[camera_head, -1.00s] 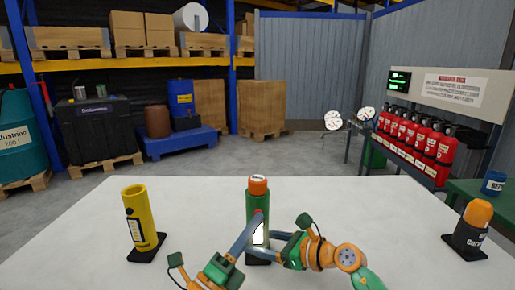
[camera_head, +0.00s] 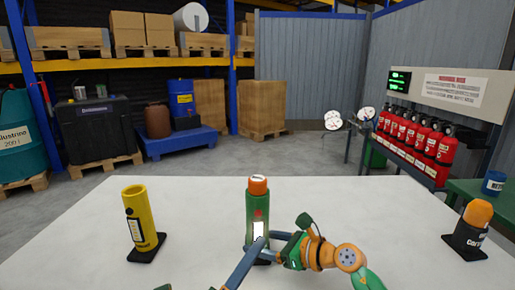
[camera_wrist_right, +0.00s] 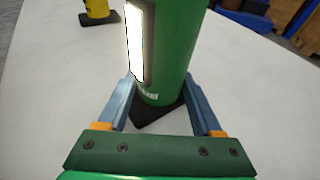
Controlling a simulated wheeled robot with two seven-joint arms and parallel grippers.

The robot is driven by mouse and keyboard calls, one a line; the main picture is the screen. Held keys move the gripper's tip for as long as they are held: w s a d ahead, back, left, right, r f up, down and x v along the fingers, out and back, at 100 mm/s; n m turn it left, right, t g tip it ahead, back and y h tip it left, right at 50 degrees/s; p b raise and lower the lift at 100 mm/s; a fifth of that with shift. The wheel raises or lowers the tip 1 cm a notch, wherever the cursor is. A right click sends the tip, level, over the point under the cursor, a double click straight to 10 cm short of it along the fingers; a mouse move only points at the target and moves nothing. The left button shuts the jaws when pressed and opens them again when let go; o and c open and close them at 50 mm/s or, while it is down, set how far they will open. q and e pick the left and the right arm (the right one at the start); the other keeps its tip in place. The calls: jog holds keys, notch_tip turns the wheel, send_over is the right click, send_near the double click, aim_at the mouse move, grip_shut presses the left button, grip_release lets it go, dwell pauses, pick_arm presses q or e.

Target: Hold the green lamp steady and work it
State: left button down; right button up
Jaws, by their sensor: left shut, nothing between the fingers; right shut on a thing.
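The green lamp (camera_head: 254,200) stands upright on a dark base at the front middle of the white table, with an orange cap, a red mark and a bright white panel. In the right wrist view the lamp (camera_wrist_right: 178,50) fills the middle, its top out of frame. My right gripper (camera_head: 264,252) is shut around its lower body; the fingers (camera_wrist_right: 160,95) lie on both sides of it. My left gripper (camera_head: 261,243) is shut and empty, its fingertips in front of the lamp below the panel. I cannot tell whether they touch it.
A yellow cylinder (camera_head: 139,215) on a black base stands to the left on the white table (camera_head: 200,215). An orange-capped dark lamp (camera_head: 473,230) stands at the far right. The tabletop between them and the green lamp is clear.

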jog(key=o, duration=1.3)
jog(key=shift+d, duration=0.1)
